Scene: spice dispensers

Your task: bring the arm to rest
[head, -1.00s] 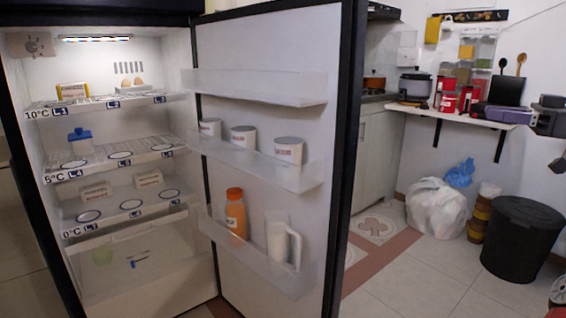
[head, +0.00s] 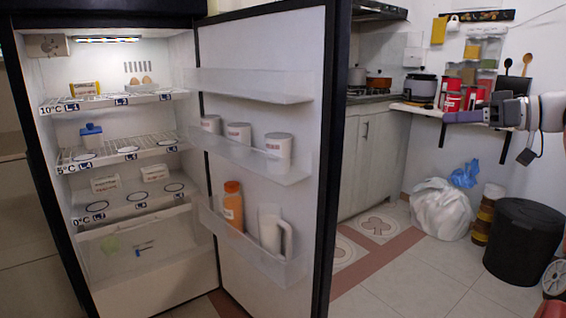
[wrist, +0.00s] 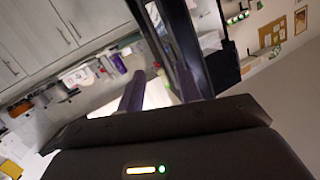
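My gripper (head: 452,117) shows at the right of the head view, held up in the air in front of the wall shelf. Only one purple finger shows clearly there. In the wrist view my gripper (wrist: 160,72) shows two purple fingers standing apart. No held object can be made out between them, only pale blurred background. My arm reaches in from the right edge of the head view.
The open fridge (head: 60,210) and its door (head: 255,45) fill the left and middle. Red canisters (head: 455,98) stand on the wall shelf (head: 415,108) behind my gripper. A black bin (head: 525,245) and white bag (head: 440,208) stand below. The tiled floor between is clear.

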